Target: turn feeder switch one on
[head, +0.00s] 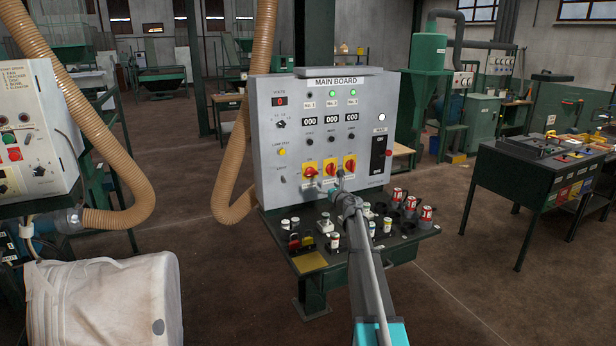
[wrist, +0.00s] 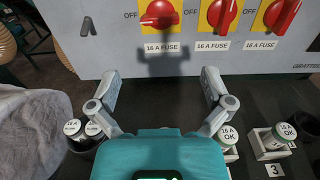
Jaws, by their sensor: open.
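The main board (head: 290,125) is a grey panel with three red rotary switches on yellow plates. The leftmost, feeder switch one (head: 310,171), has its handle lying sideways towards the OFF mark. It shows at the top of the wrist view (wrist: 158,14), partly cut off. The middle switch (wrist: 221,13) and right switch (wrist: 281,14) have handles turned more upright. Lamp No. 1 (head: 309,96) is dark; lamps No. 2 (head: 332,94) and No. 3 (head: 353,93) glow green. My gripper (wrist: 162,78) is open and empty, below switch one and apart from it.
A dark shelf (head: 345,253) juts out under the board, with several fuses and sockets on it. A white bulk bag (head: 105,300) is at the left, and a ribbed hose (head: 262,60) hangs beside the board.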

